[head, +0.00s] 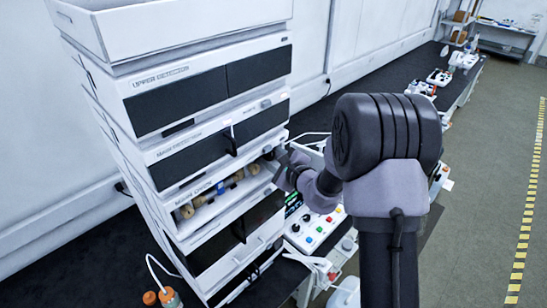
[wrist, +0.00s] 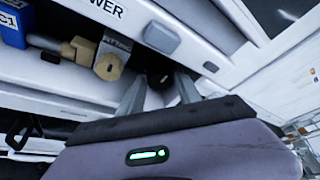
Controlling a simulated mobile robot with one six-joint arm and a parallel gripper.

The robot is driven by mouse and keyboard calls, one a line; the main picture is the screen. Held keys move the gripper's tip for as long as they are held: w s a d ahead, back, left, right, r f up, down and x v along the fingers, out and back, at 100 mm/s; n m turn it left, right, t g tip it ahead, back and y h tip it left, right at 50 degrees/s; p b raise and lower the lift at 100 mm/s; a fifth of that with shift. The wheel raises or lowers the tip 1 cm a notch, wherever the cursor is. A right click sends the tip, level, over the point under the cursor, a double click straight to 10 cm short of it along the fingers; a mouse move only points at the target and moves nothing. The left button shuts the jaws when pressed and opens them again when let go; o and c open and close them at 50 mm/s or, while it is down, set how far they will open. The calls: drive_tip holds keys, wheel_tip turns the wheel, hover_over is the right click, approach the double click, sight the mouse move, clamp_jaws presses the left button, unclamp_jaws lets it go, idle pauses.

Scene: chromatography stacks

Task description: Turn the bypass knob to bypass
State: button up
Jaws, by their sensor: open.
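In the wrist view a small dark round knob (wrist: 158,78), probably the bypass knob, sits on the white front of the stack, below a grey button. My gripper (wrist: 160,88) is open, with one finger to each side of the knob. I cannot tell whether the fingers touch it, and the knob's setting is not readable. In the head view my gripper (head: 279,162) reaches left to the right end of the open bay in the stack (head: 214,139). My arm and gripper hide much of that spot.
The open bay holds tan-ended columns (head: 187,211); a tan fitting (wrist: 110,62) and a blue part (wrist: 14,24) lie left of my fingers in the wrist view. A control box with coloured buttons (head: 315,228) stands below my arm. Orange-capped bottles (head: 168,297) stand at lower left.

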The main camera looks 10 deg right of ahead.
clamp_jaws()
drive_tip(key=shift+d+r+m+g+y+p, duration=0.1)
drive_tip(key=shift+r+m+g+y+p, duration=0.2)
drive_tip(key=shift+m+p, duration=0.5)
drive_tip(key=shift+f+m+p, duration=0.25)
drive_tip(key=shift+m+p, duration=0.05)
unclamp_jaws()
drive_tip(key=b+v, duration=0.2)
drive_tip(key=v, duration=1.5)
drive_tip(key=shift+d+r+b, duration=0.25)
drive_tip(key=shift+r+b, duration=0.1)
